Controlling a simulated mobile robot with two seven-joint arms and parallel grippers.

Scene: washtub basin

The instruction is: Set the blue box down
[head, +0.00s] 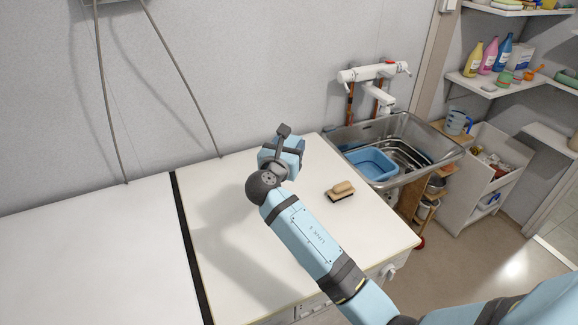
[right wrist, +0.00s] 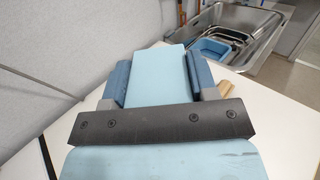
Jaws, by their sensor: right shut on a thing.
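The light blue box (right wrist: 160,78) is between the two blue fingers of my right gripper (right wrist: 159,80) in the right wrist view. The gripper is shut on it. In the head view my right gripper (head: 283,152) is at the back part of the white worktop (head: 240,235), near the wall, and mostly hides the box. I cannot tell whether the box touches the worktop. My left gripper is not in view.
A wooden-backed brush (head: 341,190) lies on the worktop right of my arm. A steel sink (head: 437,152) with a blue tub (head: 370,165) stands at the right. A grey wall is behind. The worktop left of my arm is clear.

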